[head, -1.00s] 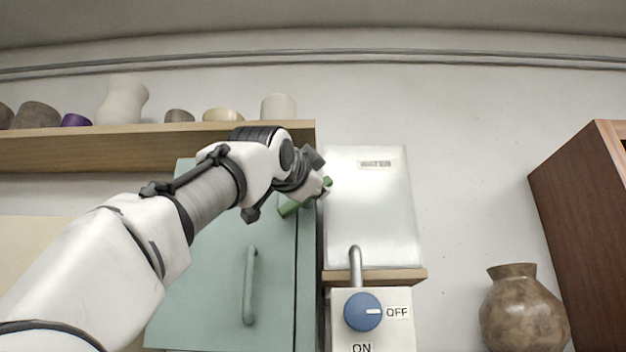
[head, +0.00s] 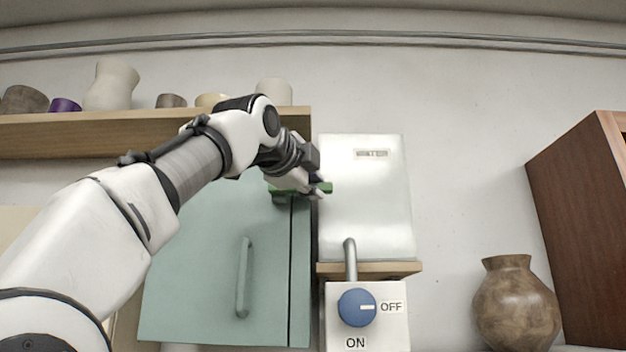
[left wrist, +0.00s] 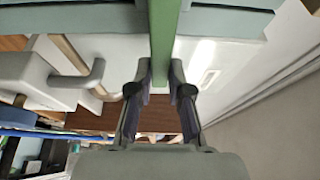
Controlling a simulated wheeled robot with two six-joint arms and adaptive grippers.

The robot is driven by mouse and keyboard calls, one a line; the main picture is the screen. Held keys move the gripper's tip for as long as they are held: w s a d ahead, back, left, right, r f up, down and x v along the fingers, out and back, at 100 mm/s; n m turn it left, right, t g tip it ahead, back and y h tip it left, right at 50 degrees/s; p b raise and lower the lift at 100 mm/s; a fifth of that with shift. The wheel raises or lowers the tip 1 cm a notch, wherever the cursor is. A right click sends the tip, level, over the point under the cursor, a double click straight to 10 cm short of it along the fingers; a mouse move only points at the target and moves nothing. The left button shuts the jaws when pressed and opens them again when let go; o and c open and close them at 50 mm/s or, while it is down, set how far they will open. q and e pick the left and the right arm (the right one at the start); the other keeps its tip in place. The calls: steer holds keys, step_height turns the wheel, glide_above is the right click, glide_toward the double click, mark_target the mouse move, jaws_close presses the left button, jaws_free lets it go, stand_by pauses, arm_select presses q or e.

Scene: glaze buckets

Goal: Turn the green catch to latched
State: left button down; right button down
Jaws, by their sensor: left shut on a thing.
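The green catch (head: 284,187) is a bar near the top right of the pale green cabinet door (head: 200,270). It lies about level across the seam between the door and the cabinet's right-hand edge strip. My left gripper (head: 319,188) is shut on its right end, and the fingers hide part of it. In the left wrist view the catch (left wrist: 163,38) runs down between the two fingers (left wrist: 160,88). Its pivot is hard to make out. My right gripper is in neither view.
A white water tank (head: 365,225) stands close to the right of the catch, above a blue knob (head: 357,308) pointing at OFF. A shelf (head: 90,135) with several pots runs above the cabinet. A brown vase (head: 515,305) stands at right.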

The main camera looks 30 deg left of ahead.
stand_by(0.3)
arm_select(q)
steer(key=c, duration=1.1)
jaws_free()
steer(key=shift+a, duration=0.15)
